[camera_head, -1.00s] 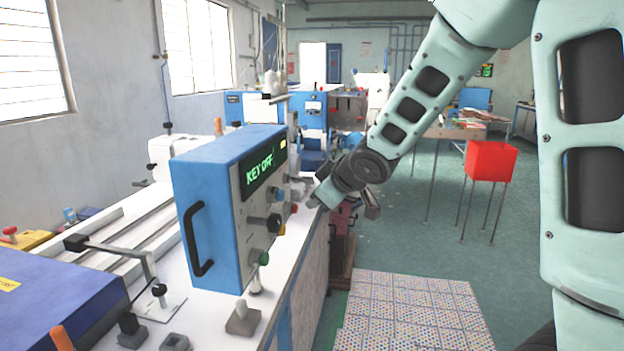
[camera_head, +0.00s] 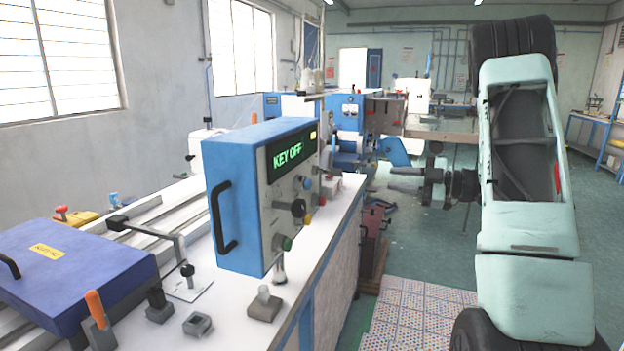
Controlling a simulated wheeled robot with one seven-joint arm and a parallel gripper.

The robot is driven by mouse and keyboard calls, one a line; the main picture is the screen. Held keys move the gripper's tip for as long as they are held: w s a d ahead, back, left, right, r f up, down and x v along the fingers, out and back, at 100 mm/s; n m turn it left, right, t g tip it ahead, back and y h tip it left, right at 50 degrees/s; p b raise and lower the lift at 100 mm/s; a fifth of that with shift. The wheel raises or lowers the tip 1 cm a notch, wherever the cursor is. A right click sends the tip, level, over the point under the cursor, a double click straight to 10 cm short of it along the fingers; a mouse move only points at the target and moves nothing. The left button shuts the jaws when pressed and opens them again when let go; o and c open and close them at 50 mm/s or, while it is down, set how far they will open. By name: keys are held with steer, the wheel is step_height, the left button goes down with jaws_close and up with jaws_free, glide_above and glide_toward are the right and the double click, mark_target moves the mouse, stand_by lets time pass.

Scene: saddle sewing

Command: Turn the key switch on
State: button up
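The blue control box (camera_head: 235,190) stands on the white machine bench, with its grey panel facing right. Its display (camera_head: 287,155) reads "KEY OFF" in green. The panel carries a large black knob (camera_head: 298,208), a blue button (camera_head: 308,184), a yellow one (camera_head: 307,218) and a green one (camera_head: 286,243). I cannot tell which control is the key switch at this size. My gripper (camera_head: 404,181) is right of the panel, clear of it, with its fingers pointing left. The fingers look apart, with nothing between them.
A black handle (camera_head: 221,218) is on the box's near side. A purple-blue cover (camera_head: 75,265) and an orange-handled lever (camera_head: 97,310) are at lower left. A dark red stand (camera_head: 373,235) is beside the bench. The patterned floor mat (camera_head: 420,312) is clear in front.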

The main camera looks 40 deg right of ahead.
mark_target(337, 173)
steer(key=shift+n+y, duration=0.3)
steer(key=p+x, duration=0.2)
steer(key=x, duration=0.6)
steer(key=p+x, duration=0.3)
steer(key=x, duration=0.5)
steer(key=shift+s+a, duration=0.1)
steer(key=shift+a, duration=0.3)
jaws_close()
